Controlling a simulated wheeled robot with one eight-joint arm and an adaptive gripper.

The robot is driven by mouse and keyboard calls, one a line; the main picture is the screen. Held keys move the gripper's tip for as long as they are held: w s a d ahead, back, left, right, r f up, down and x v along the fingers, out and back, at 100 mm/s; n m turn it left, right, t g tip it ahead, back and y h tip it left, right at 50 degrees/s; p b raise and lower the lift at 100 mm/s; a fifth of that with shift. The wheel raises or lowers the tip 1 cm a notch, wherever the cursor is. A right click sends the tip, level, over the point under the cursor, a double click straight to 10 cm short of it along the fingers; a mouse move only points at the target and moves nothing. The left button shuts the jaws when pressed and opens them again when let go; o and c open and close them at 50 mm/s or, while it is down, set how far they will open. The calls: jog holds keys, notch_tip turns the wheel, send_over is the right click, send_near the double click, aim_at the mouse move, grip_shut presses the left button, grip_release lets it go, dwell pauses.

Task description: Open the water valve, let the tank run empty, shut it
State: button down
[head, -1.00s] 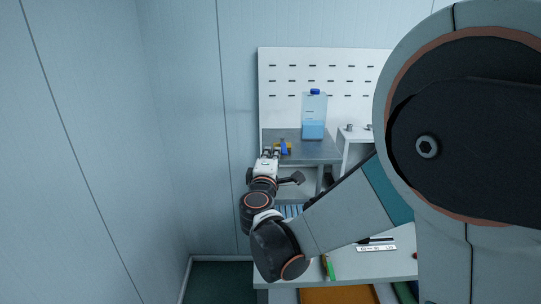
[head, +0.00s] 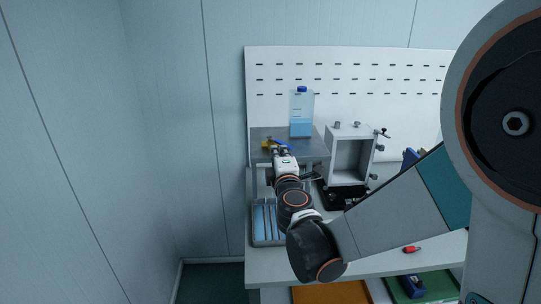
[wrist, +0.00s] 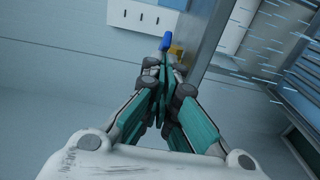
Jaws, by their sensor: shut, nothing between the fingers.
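The clear blue tank (head: 301,113) with a blue cap stands on the grey shelf (head: 310,146), partly filled with blue water. The valve, with a yellow body (head: 267,143) and a blue handle, is at the shelf's left part, largely hidden by my gripper (head: 279,149). In the wrist view the blue handle (wrist: 165,43) and yellow body (wrist: 176,53) lie just beyond the fingertips of my gripper (wrist: 163,66). The fingers are shut with nothing between them. I cannot tell whether they touch the handle. Pale streaks, perhaps running water, cross the wrist view's right side.
A blue slatted basin (head: 257,222) sits on the bench below the shelf. A grey open box frame (head: 352,152) with knobs stands to the right. A red item (head: 411,249) lies near the bench front. A white pegboard (head: 400,80) stands behind; the left wall is close.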

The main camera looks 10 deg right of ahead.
aim_at(301, 154)
jog(key=shift+w+d+n+y+b, duration=0.2)
jog(key=shift+w+d+n+y, duration=0.3)
jog(key=shift+w+d+y, duration=0.55)
jog(key=shift+w+d+n+y+b, duration=0.2)
jog(key=shift+w+d+n+y, duration=0.4)
jog(key=shift+d, duration=0.85)
jog(key=shift+w+d+n+y+b, duration=0.2)
jog(key=shift+w+d+n+y, duration=0.35)
jog(key=shift+w+d, duration=0.55)
jog(key=shift+s+d, duration=0.1)
jog(key=shift+d, duration=0.1)
jog(key=shift+s, duration=0.1)
